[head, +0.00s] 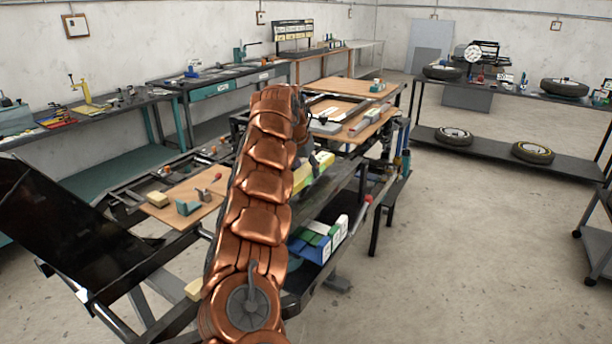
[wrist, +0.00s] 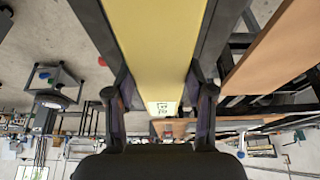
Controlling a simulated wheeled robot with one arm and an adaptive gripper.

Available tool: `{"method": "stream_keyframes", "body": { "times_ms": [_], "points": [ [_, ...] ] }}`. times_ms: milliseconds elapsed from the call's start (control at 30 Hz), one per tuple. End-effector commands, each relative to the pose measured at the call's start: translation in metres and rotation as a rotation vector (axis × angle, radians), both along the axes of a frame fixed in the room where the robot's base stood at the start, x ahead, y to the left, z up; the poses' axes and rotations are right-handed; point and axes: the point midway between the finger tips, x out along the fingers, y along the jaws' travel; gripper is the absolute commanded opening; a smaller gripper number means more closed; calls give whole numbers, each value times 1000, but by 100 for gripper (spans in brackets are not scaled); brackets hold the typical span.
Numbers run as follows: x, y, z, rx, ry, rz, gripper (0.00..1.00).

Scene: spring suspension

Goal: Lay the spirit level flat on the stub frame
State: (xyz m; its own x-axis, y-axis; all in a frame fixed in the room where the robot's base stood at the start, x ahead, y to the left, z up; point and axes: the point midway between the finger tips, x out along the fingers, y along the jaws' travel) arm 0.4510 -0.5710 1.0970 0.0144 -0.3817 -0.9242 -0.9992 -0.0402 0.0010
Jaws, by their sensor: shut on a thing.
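A long yellow bar, which looks like the spirit level (wrist: 157,45), runs between the fingers of my gripper (wrist: 161,100) in the wrist view. A pale end with a green-marked patch shows at its lower end. My gripper is shut on it. In the head view my copper arm hides most of the gripper and the bar; a yellow piece (head: 323,159) shows just right of the arm, and I cannot tell if it is the same bar. The dark frame (head: 338,190) of the central bench lies below. Whether the level touches the frame cannot be told.
A wooden board (head: 190,201) with small parts lies left of my arm, another board (head: 345,88) behind. Colored boxes (head: 318,240) sit on the lower shelf. A rack with wheels (head: 565,88) stands at right. The floor between is clear.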

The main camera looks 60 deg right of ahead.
Motion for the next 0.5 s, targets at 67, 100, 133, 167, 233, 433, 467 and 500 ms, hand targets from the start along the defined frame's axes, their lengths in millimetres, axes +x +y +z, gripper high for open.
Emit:
{"method": "stream_keyframes", "body": {
  "times_ms": [67,100,133,167,233,433,467,500],
  "points": [
    [2,1,-4,-1,-3,4,5],
    [2,1,-8,0,-2,5,5],
    [2,2,-11,2,-2,5,5],
    [1,2,-15,3,-1,6,5],
    [1,2,-20,2,0,4,5],
    [1,0,-27,-3,-2,3,5],
    [1,0,-27,-3,-2,3,5],
    [1,0,-27,-3,-1,3,5]
  ]
}}
